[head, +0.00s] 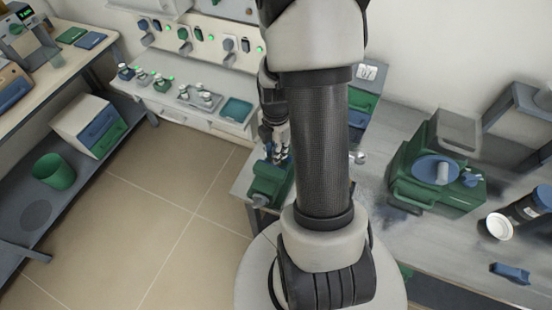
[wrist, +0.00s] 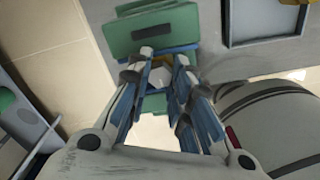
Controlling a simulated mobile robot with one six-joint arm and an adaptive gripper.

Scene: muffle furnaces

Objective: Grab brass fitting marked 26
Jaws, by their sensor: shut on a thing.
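My gripper (wrist: 163,57) is shut on a small hex-shaped fitting (wrist: 159,77), which sits between its fingertips in the wrist view. The fitting shows a pale hex face with a little brass colour beside it; no number is readable on it. Just beyond the fingertips is a green and blue vise (wrist: 150,32). I cannot tell whether the fitting still touches the vise jaws. In the head view my gripper (head: 280,140) points down over the green vise (head: 270,184) at the bench's left edge, and the fitting cannot be made out.
The grey bench (head: 370,215) carries a green machine with a blue disc (head: 437,168) and a dark cylinder (head: 530,205) at right. A rear shelf (head: 215,112) holds small bottles and a tray. A green bin (head: 54,171) stands on the left lower shelf. The tiled floor is clear.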

